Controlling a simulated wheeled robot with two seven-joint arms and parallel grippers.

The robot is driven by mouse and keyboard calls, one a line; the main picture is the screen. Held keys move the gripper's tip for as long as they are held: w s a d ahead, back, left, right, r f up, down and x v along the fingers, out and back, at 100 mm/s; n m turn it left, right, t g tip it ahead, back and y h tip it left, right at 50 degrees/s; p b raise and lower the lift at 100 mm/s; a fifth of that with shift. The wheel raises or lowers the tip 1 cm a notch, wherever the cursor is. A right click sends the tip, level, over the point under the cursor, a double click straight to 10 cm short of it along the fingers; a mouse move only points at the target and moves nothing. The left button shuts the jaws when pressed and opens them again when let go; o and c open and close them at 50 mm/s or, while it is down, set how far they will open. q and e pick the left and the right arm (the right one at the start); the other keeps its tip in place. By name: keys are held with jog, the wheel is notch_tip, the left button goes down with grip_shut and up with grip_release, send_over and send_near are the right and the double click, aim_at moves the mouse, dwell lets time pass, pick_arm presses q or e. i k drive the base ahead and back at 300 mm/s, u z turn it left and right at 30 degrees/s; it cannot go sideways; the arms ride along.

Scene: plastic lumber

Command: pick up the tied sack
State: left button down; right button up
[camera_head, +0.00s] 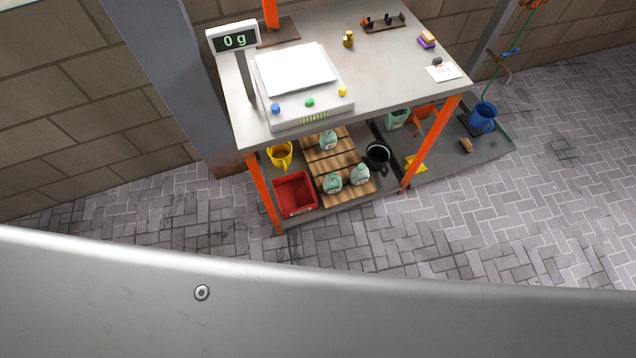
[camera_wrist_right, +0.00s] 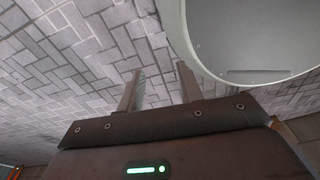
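Three small pale green sacks with gathered tops stand on a slatted wooden pallet (camera_head: 347,155) on the lower shelf of the workbench. One sack (camera_head: 328,141) is at the back, one (camera_head: 333,183) at the front left and one (camera_head: 360,174) at the front right. They are too small to tell whether all are tied. My right gripper (camera_wrist_right: 160,88) shows only in the right wrist view. Its two fingers are apart with only paved floor between them. No sack shows in that view. My left gripper is not in view.
The bench top (camera_head: 385,75) carries a scale (camera_head: 305,83) whose display (camera_head: 234,40) reads 0 g. A red bin (camera_head: 294,193), yellow jug (camera_head: 280,155) and black pot (camera_head: 377,156) flank the pallet. Orange legs (camera_head: 264,193) bound the shelf. Paved floor in front is clear.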

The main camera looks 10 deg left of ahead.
aim_at(333, 184)
jog(key=z, duration=1.85)
jog(key=i, duration=2.7)
jog(key=u, duration=3.45)
jog(key=i, duration=0.5)
jog(key=z, duration=0.1)
